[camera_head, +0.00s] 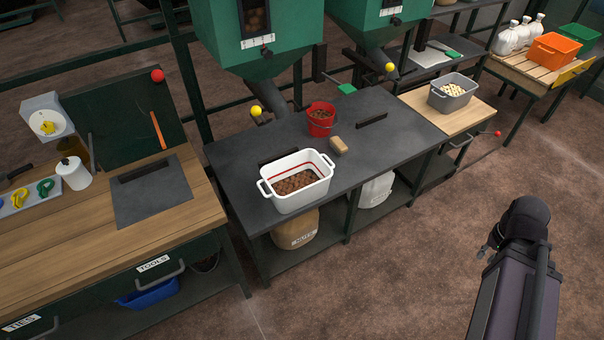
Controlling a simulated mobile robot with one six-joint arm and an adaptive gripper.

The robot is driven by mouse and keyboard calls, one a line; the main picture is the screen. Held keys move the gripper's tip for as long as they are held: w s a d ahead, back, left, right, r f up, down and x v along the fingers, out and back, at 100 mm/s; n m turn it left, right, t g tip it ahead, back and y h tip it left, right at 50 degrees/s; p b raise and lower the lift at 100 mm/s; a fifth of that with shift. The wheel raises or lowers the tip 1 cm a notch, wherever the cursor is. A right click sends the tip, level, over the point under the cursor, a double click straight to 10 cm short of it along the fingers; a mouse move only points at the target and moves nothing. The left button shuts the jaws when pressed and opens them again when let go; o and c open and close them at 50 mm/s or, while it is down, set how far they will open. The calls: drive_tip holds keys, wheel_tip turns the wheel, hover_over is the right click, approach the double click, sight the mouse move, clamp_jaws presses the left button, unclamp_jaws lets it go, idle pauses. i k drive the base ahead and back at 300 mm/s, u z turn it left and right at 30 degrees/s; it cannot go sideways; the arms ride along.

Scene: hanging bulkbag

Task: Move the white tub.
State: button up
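The white tub (311,190) stands upright on the dark table (235,165), near its front left edge. It has a handle at each end, a red line round the inside, and brown lumps in it. My arm (515,290) reaches in from the bottom right, over the floor. It is well to the right of the tub and apart from it. My gripper's fingers cannot be made out at the dark end of the arm.
A red bucket (320,120) and a tan block (338,145) stand behind the tub. Green hoppers (265,50) hang above the table. A grey tub (452,93) sits on the wooden top at right. Open floor (400,270) lies in front.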

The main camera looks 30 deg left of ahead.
sight(293, 181)
drive_tip(key=z, duration=0.4)
drive_tip(key=k, duration=1.25)
drive_tip(key=u, duration=1.4)
drive_tip(key=i, duration=0.8)
drive_tip(key=z, duration=0.1)
